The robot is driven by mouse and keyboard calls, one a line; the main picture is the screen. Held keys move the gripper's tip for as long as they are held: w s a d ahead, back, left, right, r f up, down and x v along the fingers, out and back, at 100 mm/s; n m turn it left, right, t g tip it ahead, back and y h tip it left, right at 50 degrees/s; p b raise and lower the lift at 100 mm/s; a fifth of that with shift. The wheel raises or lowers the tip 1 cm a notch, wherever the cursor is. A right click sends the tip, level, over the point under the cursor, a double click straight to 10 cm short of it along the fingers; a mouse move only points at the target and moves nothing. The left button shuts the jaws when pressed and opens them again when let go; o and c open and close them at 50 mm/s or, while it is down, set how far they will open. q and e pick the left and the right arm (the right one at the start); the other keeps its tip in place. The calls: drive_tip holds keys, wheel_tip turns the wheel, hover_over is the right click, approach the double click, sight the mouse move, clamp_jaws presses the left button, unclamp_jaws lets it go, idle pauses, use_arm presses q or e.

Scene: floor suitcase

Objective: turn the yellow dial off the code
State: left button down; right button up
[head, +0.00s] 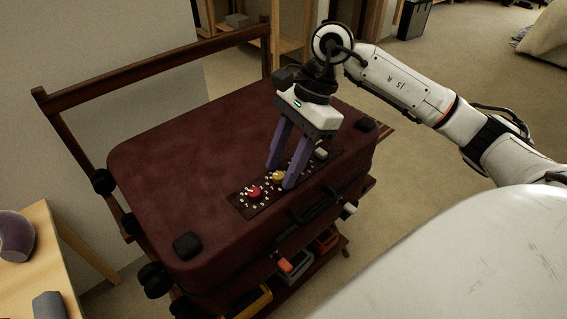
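A dark red suitcase (190,160) lies flat on a wooden rack. A dark code panel (243,208) with white marks sits along its front edge. It carries a red dial (254,191), the yellow dial (278,177) and a grey-white dial (320,154). My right gripper (280,176) points down at the panel with its two purple fingers apart, one on each side of the yellow dial. A gap shows between the fingers and the dial; whether either finger touches it I cannot tell. The code marks are too small to read. My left gripper is not in view.
The wooden rack (150,68) has a back rail behind the suitcase and a lower shelf with coloured items. The suitcase handle (315,203) is just in front of the panel. A wooden table (62,272) with a purple rounded object (14,238) stands at left. Carpet is clear at right.

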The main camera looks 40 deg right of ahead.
clamp_jaws()
